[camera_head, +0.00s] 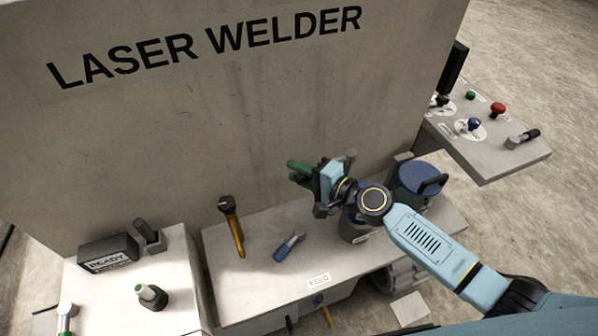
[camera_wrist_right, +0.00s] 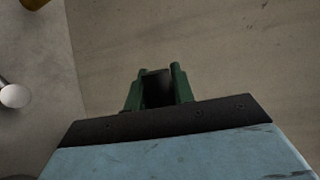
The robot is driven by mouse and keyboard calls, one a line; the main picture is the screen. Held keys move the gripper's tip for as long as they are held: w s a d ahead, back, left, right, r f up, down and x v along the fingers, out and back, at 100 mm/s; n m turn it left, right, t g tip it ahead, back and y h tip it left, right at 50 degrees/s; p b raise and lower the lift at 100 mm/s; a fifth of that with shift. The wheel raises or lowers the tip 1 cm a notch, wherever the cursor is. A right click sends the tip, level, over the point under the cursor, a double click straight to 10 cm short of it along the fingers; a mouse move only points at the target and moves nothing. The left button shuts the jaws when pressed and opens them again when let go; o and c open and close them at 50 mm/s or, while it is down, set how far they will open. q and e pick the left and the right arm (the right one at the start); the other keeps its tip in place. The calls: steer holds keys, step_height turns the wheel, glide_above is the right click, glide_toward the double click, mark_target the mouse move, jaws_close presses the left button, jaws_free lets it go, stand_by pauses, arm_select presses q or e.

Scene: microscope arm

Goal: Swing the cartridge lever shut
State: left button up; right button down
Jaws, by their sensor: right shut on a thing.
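My right gripper (camera_head: 302,173) reaches in from the lower right, in front of the welder's wall and above the bench. Its green fingers also show in the right wrist view (camera_wrist_right: 158,92), close together around a dark piece (camera_wrist_right: 157,88). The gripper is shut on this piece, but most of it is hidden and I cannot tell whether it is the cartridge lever. No part is labelled as the cartridge lever. A dark canister (camera_head: 353,228) stands partly hidden below the wrist. My left gripper is out of view.
The bench (camera_head: 255,290) holds a yellow lever with a black top (camera_head: 233,226), a small blue-handled lever (camera_head: 288,247) and a blue canister (camera_head: 420,180). A READY box (camera_head: 107,252) stands left. A control panel (camera_head: 492,145) juts out right. The bench front is mostly clear.

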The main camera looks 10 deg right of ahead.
steer(key=shift+s+d+f+n+g+y+b, duration=0.2)
steer(key=shift+s+n+g+y+b, duration=0.3)
steer(key=shift+b, duration=0.7)
steer(key=shift+s+d+r+g+b, duration=0.15)
steer(key=shift+s+g+b, duration=0.15)
steer(key=shift+r, duration=0.1)
steer(key=c, duration=1.2)
jaws_free()
steer(key=shift+b+v, duration=1.15)
steer(key=shift+v, duration=5.55)
